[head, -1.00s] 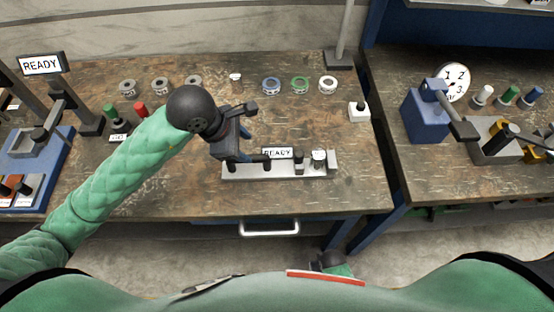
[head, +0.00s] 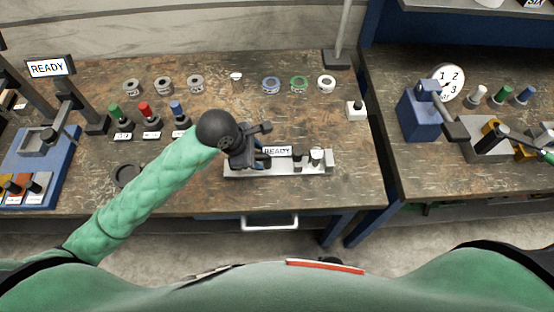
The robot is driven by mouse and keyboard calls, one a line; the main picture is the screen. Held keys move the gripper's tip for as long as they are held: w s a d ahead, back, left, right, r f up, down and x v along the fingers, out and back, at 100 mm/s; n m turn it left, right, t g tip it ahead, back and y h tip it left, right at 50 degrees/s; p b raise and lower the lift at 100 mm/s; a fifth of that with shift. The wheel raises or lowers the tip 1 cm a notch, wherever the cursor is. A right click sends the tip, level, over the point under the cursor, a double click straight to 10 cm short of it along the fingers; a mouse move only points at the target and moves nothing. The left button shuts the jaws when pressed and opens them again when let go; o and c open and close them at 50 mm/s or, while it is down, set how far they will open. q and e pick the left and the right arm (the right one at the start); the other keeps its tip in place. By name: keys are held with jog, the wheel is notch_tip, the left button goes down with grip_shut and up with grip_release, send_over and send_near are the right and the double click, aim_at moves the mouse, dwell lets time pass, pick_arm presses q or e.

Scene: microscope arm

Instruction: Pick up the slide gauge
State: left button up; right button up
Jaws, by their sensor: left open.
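The silver gauge (head: 244,171) with a small READY display lies along the front part of the bench, in the middle of the head view. I take it to be the slide gauge. Upright posts (head: 316,158) stand at its right end. My left gripper (head: 264,146) is open over the left half of the gauge, with its fingers pointing right. The gripper hides part of the gauge's left half. I cannot tell whether a finger touches it. My right gripper is not in view.
Coloured-top pegs (head: 145,113) and several rings (head: 271,85) stand behind. A dark ring (head: 127,174) lies by my left forearm. A white block with a black knob (head: 355,109) is at right. A blue fixture (head: 33,165) is at left. The bench between gauge and rings is clear.

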pick_arm(q)
jog(key=shift+f, duration=0.2)
jog(key=shift+c, duration=0.2)
grip_shut()
jog(key=shift+d+r, duration=0.1)
jog(key=shift+r, duration=0.05)
dwell(1.0)
